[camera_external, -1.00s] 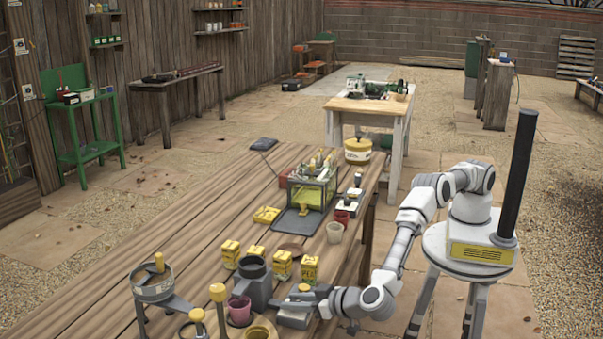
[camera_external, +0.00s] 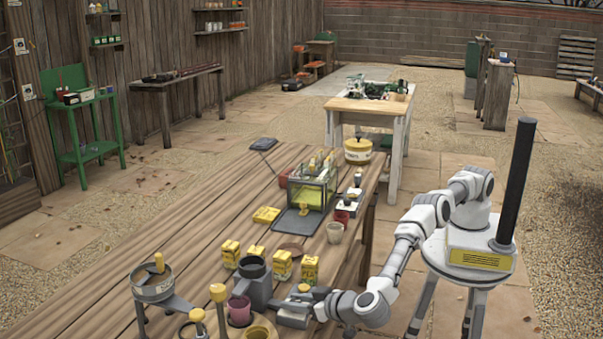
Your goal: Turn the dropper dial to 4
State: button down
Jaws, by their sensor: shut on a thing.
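The dropper (camera_external: 254,281) is a dark grey cup-shaped body at the near end of the long wooden table, with a part reaching right towards my gripper. My gripper (camera_external: 287,308) comes in from the right, low beside the dropper, and is shut on what appears to be its dial. The jaws mostly hide the dial, and no numbers or pointer can be read at this size. A small yellow-topped knob (camera_external: 304,288) shows just above the jaws.
Several yellow boxes (camera_external: 282,264) stand close behind the dropper and gripper. A sieve-like pan (camera_external: 153,285) on legs is to the left, with yellow-topped posts (camera_external: 218,293) near it. A glass case (camera_external: 312,188) stands farther back. The table's left middle is clear.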

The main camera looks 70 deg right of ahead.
jog(key=c, duration=0.5)
grip_release()
jog(key=shift+w, duration=0.1)
jog(key=shift+c, duration=0.2)
jog(key=p+v, duration=0.1)
jog(key=v, duration=1.1)
